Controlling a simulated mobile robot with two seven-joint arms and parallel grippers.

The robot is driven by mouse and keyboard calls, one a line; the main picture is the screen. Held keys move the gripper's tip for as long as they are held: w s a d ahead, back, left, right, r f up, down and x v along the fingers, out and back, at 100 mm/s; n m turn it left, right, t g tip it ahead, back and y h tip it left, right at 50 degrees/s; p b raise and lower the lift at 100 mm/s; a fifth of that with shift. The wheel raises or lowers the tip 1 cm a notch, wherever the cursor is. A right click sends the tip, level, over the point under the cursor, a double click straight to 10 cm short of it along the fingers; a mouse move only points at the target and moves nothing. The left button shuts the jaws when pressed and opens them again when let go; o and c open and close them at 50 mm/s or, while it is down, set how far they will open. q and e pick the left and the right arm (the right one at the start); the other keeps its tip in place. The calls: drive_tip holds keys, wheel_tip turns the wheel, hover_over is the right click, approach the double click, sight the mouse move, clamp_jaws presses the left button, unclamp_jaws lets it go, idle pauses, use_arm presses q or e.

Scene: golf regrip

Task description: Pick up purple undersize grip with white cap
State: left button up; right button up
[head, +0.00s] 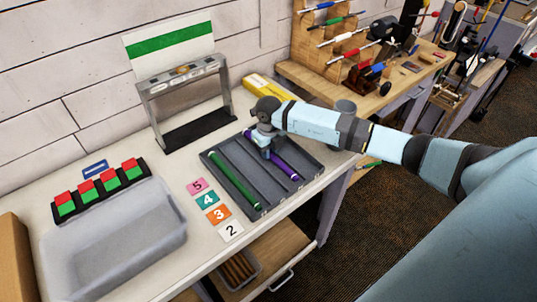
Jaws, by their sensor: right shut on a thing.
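A purple grip (285,167) lies at a slant in the right part of a dark grey slotted tray (246,172) on the white bench. My right gripper (267,150) points down over the tray and is shut on the purple grip near its upper part. The gripper covers part of the grip, and I cannot make out a white cap clearly. A green grip (233,180) lies in the left slot of the same tray. My left gripper is not in view.
Numbered cards (208,199) lie left of the tray. A clear plastic bin (115,232) and red-green blocks (101,187) stand further left. A metal stand (185,100) is behind.

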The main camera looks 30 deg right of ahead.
wheel_tip(320, 180, up, 18)
drive_tip(key=b, duration=0.1)
drive_tip(key=shift+b, duration=0.35)
drive_tip(key=shift+r, duration=0.1)
drive_tip(key=shift+r+p, duration=1.45)
drive_tip(key=shift+r, duration=0.9)
